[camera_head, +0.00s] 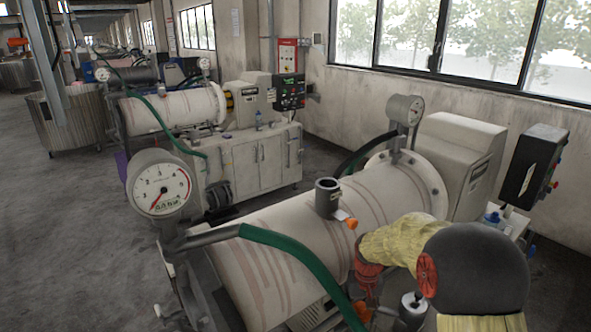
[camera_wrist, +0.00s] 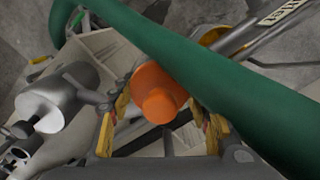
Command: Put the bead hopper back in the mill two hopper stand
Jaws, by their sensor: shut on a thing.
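My gripper (camera_wrist: 157,110) shows its yellow-edged fingers on both sides of a round orange piece (camera_wrist: 160,92) in the wrist view and is shut on it. I cannot tell whether this piece is part of the bead hopper. In the head view my arm reaches down at the near side of the front mill (camera_head: 300,235), and an orange bit (camera_head: 362,311) shows below the arm's red joint. A dark open cup-like stub (camera_head: 328,198) stands upright on the mill drum. I cannot tell for certain which part is the mill two hopper stand.
A green hose (camera_head: 300,258) crosses the drum; the hose also passes close by the fingers in the wrist view (camera_wrist: 200,62). A silver cylinder (camera_head: 413,307) stands beside my arm. A dial gauge (camera_head: 160,193) rises at left. Open floor (camera_head: 60,230) lies further left.

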